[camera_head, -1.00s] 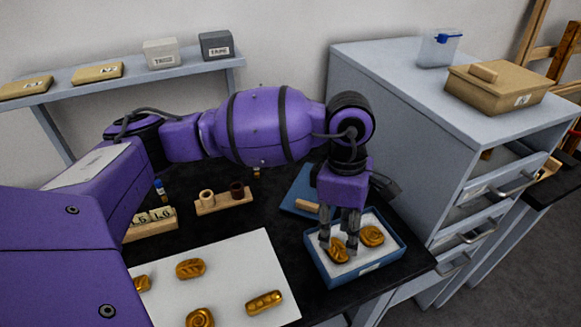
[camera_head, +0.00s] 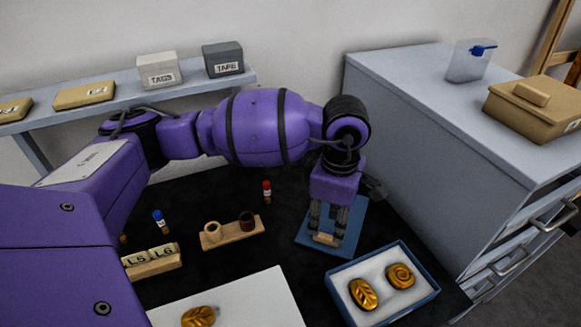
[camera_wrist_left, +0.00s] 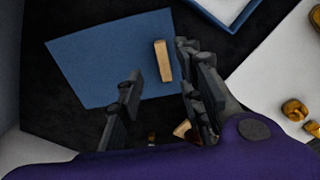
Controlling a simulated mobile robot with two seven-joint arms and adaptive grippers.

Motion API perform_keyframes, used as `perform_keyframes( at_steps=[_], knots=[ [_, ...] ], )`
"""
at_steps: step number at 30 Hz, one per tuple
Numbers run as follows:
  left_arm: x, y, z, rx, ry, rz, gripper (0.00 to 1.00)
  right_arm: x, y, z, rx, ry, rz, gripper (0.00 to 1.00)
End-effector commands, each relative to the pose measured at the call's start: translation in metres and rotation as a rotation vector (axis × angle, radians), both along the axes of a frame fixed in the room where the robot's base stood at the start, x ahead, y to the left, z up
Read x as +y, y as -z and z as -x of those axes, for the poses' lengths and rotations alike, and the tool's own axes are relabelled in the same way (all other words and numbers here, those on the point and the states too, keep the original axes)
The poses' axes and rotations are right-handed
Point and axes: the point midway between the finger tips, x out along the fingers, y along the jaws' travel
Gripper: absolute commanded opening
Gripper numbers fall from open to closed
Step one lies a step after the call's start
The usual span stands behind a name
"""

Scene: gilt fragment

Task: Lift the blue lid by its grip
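The blue lid (camera_head: 352,236) lies flat on the black tabletop, with a light wooden grip (camera_head: 326,239) on it. In the left wrist view the lid (camera_wrist_left: 95,65) shows widely and its grip (camera_wrist_left: 163,61) lies ahead of the fingers. My left gripper (camera_head: 327,220) points down over the lid at the grip. In the left wrist view its fingers (camera_wrist_left: 158,62) are apart, with nothing seen clamped between them. Whether a finger touches the grip I cannot tell. My right gripper is in neither view.
A blue open box (camera_head: 405,309) with white lining holds a leaf-marked gold piece (camera_head: 363,293) and a spiral one (camera_head: 400,275), right of the lid. A wooden holder (camera_head: 232,234) with two cups stands to the left. A grey cabinet (camera_head: 430,130) rises behind on the right.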

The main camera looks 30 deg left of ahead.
Motion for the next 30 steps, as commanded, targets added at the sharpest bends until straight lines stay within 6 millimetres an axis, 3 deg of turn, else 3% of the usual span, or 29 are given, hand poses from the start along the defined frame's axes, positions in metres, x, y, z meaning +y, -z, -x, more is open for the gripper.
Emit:
perform_keyframes(
  at_steps=[9,17,25,30],
  knots=[
    [-0.001,0.041,0.006,0.000,-0.001,0.000,0.34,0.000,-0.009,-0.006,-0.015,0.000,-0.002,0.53],
    [-0.001,0.044,0.005,-0.001,0.000,0.000,0.34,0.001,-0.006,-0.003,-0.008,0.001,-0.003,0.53],
    [-0.001,0.043,0.005,-0.002,0.000,0.000,0.00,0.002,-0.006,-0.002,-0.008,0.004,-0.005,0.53],
    [-0.001,0.043,0.005,-0.003,0.000,0.000,0.00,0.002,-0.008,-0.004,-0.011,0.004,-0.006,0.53]
  ],
)
